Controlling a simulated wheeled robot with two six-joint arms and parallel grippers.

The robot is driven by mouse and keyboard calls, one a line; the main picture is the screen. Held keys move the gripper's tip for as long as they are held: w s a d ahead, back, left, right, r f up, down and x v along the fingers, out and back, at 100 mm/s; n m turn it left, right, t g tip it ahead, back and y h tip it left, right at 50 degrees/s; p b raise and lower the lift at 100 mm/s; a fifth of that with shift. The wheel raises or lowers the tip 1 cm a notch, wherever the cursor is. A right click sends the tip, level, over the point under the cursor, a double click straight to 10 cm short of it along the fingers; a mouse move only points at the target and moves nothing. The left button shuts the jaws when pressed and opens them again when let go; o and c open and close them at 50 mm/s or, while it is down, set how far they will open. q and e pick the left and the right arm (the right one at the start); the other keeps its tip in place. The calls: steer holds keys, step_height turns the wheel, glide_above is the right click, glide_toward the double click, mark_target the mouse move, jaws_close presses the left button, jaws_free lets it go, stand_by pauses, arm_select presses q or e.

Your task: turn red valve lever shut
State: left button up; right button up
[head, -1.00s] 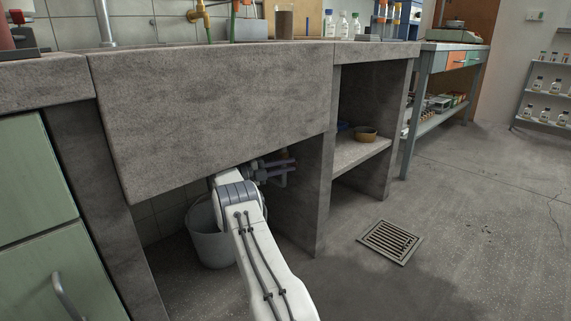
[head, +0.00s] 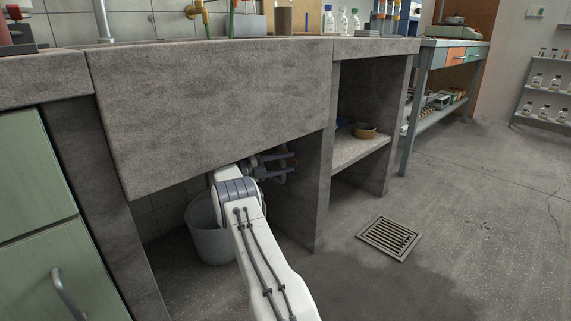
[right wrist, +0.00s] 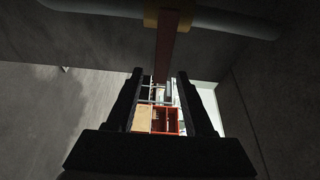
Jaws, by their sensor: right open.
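In the right wrist view, the red valve lever (right wrist: 167,52) hangs down from a brass valve body (right wrist: 166,18) on a grey pipe (right wrist: 225,20). My right gripper (right wrist: 160,74) is open, and the lever's lower end shows between its two dark fingertips, with a gap on each side. I cannot tell how deep the lever sits between them. In the head view, my right gripper (head: 288,166) is under the bench, partly behind my white arm. The lever cannot be made out there. My left gripper is not in view.
The concrete bench front (head: 210,110) hangs low over my right arm. A grey bucket (head: 208,240) stands under it, left of my arm. A concrete upright (head: 318,200) stands close right of the gripper. The floor around the drain grate (head: 390,238) is clear.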

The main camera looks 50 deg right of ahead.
steer(key=shift+w+a+r+p, duration=0.15)
steer(key=shift+w+a+p, duration=0.05)
steer(key=shift+a+p, duration=0.2)
steer(key=p+v, duration=0.4)
steer(key=v, duration=0.5)
steer(key=shift+w+a, duration=0.15)
steer(key=shift+a, duration=0.15)
